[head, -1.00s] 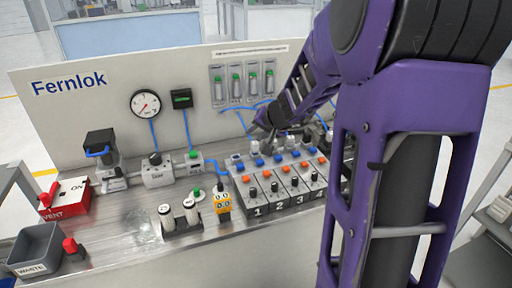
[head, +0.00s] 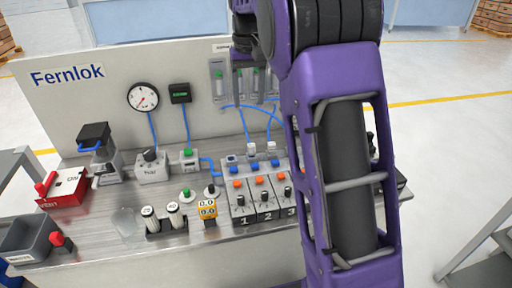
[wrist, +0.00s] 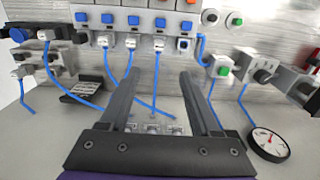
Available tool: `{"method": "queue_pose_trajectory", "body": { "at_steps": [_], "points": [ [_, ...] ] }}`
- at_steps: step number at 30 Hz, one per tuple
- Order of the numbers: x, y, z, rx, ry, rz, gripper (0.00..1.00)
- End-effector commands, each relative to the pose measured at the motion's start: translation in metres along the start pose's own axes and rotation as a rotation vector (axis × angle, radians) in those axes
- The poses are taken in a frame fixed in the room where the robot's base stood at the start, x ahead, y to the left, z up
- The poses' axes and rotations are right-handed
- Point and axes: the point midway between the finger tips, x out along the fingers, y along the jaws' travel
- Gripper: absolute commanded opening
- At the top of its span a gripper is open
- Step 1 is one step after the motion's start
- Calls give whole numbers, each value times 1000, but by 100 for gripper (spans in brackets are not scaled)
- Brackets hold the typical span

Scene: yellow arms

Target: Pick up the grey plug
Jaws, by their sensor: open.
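My gripper (head: 246,72) is open and empty, raised in front of the back panel near the clear flow tubes. In the wrist view my gripper (wrist: 158,76) shows two dark, parallel fingers set wide apart, with a blue hose visible between them. Pale plugs with blue hoses sit in the numbered valve block; one plug (head: 251,148) and another (head: 272,147) show in the head view. The wrist view shows pale plugs (wrist: 158,43) beyond the fingertips, apart from them. I cannot tell which plug is the grey one. My arm hides the block's right part.
The valve block (head: 242,212) has blue and orange buttons and black knobs. A pressure gauge (head: 143,97) and a green-lit display (head: 180,93) are on the panel. A red switch box (head: 64,190) and a grey waste bin (head: 25,235) stand left. The bench's front left has free room.

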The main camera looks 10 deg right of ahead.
Motion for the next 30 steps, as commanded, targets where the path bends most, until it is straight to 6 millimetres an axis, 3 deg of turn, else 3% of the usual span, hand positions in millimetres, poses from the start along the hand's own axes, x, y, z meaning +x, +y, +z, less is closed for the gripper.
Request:
{"method": "queue_pose_trajectory", "body": {
  "at_steps": [12, 23, 30],
  "points": [
    [90, 0, 1, -1, -4, -3, 64],
    [124, 1, 1, -1, -2, -3, 64],
    [159, 4, 3, -1, -1, -4, 64]
  ]
}}
